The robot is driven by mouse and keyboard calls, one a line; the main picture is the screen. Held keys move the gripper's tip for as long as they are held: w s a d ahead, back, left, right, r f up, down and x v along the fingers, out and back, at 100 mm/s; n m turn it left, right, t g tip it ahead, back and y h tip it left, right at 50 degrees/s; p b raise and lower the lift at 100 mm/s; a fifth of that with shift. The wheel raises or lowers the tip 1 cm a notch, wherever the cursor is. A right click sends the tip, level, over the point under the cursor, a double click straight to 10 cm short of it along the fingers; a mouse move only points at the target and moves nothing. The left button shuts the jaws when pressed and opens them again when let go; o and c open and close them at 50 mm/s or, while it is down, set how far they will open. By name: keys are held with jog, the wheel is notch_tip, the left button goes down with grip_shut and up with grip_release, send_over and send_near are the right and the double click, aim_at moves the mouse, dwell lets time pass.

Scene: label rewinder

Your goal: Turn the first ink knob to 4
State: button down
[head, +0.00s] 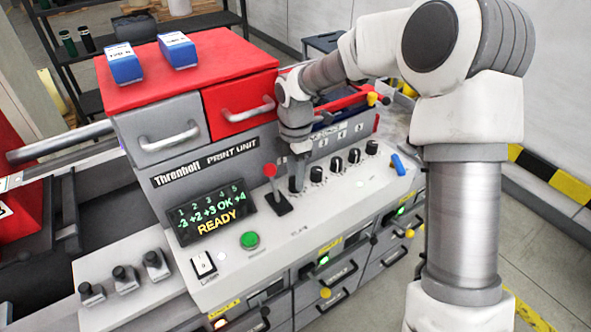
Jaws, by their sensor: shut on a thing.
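The print unit's sloped white panel carries a row of black ink knobs. The first ink knob (296,187), at the row's left end, is mostly hidden by my gripper (299,180). My gripper points down from above and is shut on this knob. The knob's pointer and scale cannot be read here. The green display (210,212) lists 1 to 5, with a minus value under 1, OK under 4, and READY below.
A red-topped lever (271,173) stands just left of my gripper. The second knob (317,174) is close on its right, with more knobs beyond. A green button (249,240) and a white switch (203,263) are at the front. Red and grey drawers (240,105) rise behind.

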jog(key=shift+r+n+p, duration=0.1)
jog(key=shift+n+p, duration=0.35)
jog(key=shift+n, duration=0.55)
jog(key=c, duration=0.8)
grip_release()
jog(key=shift+o, duration=0.2)
notch_tip(320, 180, up, 17)
jog(key=shift+r, duration=0.2)
